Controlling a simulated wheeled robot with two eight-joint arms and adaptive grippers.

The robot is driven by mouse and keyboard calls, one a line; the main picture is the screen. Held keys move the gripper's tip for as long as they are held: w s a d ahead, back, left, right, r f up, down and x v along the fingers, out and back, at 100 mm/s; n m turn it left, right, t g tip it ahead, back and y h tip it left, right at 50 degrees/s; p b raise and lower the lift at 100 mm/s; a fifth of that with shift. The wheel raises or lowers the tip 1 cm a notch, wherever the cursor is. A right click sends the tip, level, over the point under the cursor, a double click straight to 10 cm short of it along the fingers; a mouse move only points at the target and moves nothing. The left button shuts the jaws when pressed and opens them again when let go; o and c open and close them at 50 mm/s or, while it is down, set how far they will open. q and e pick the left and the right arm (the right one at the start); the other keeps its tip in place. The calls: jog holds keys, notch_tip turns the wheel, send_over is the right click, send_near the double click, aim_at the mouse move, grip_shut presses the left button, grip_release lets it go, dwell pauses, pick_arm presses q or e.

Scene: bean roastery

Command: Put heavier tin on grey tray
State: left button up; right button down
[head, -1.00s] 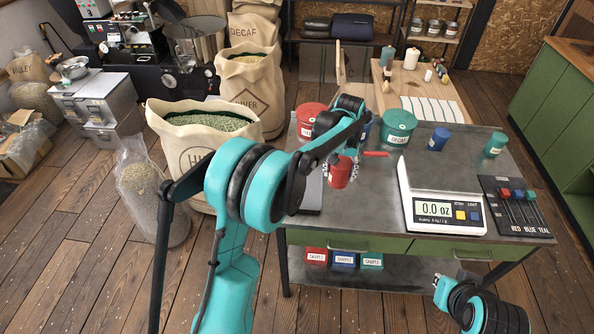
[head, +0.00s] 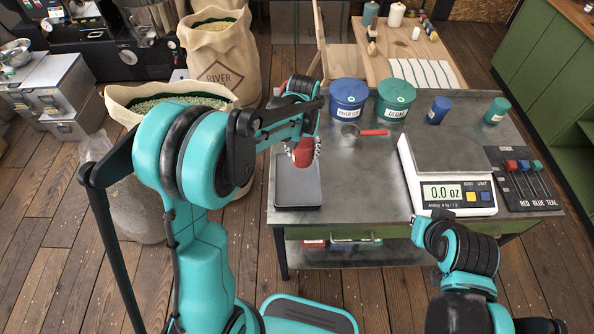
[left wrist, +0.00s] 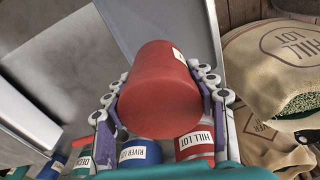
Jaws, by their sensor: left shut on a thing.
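My left gripper (head: 302,150) is shut on a small red tin (head: 301,154), holding it above the grey tray (head: 298,194) at the table's left side. In the left wrist view the red tin (left wrist: 160,92) sits between both fingers. A small blue tin (head: 438,111) and a small teal tin (head: 497,111) stand at the back right of the table.
A blue canister (head: 349,97), a teal canister (head: 396,100) and a red canister (left wrist: 195,142) stand along the back. A red-handled scoop (head: 362,132) lies before them.

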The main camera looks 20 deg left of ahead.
aim_at(298, 163)
pick_arm(q)
jog(key=s, duration=0.1)
jog(key=s+f, duration=0.2)
jog(key=shift+s+a, duration=0.15)
jog(key=shift+a, duration=0.15)
jog(key=shift+f+b, duration=0.9)
jog(key=shift+f, duration=1.15)
jog(key=o, duration=1.3)
jog(key=shift+f, duration=0.15)
